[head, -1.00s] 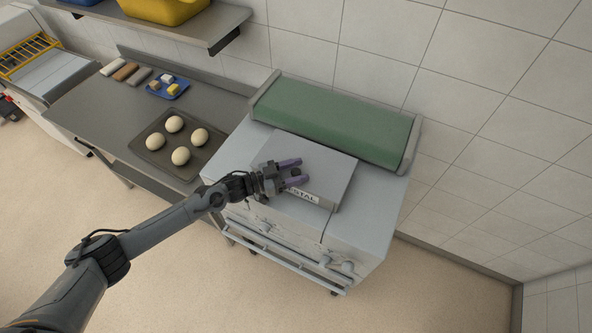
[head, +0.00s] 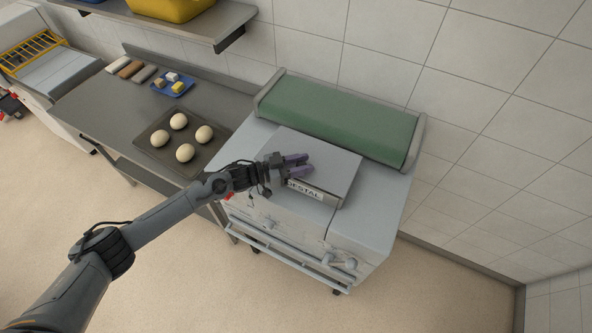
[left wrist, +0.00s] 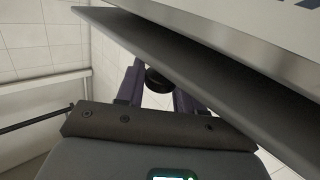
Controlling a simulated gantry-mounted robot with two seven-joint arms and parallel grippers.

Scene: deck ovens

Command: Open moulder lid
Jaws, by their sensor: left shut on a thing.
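The moulder is a light grey machine with a green belt section (head: 345,120) at its back. Its grey lid (head: 335,160) lies over the front top, with a lettered label (head: 304,190) on the front face. My left gripper (head: 307,165) reaches in from the left, with its purple fingers at the lid's front. The lid's dark edge (left wrist: 200,70) slants close across that view. The lid looks nearly flat. My right gripper is not in view.
A steel table (head: 95,110) to the left carries a dark tray (head: 160,163) with several dough balls, a blue tray (head: 163,92) and some bars. A shelf (head: 225,22) with a yellow bin (head: 165,8) hangs above. A tiled wall stands behind and right. Front rails cross the moulder.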

